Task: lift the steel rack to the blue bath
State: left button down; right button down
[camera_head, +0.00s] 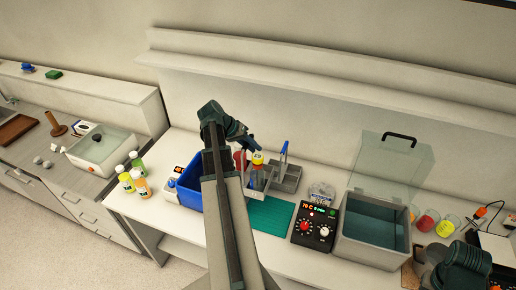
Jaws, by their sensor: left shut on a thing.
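The blue bath (190,193) is an open blue tub on the white bench, left of my left forearm. My left gripper (250,141) is shut, just right of the bath and above a yellow-capped bottle (257,158). The steel rack (264,182) is mostly hidden behind the forearm; the bottle and a red-capped one (239,157) appear to stand in it. The grip itself is hard to see. My right arm's dark wrist shows at the lower right; its fingers cannot be made out.
A grey tray (290,180) with an upright blue-white piece stands right of the bottles. A green mat (271,216) lies in front. Farther right are a control box (315,227) and a grey bath (372,226) with a raised clear lid. Several juice bottles (137,181) stand left.

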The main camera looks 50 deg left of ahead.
pick_arm(q)
jog(key=shift+s+a, duration=0.45)
jog(key=shift+a, duration=0.2)
jog(key=shift+s+a, duration=0.45)
jog(key=shift+a, duration=0.2)
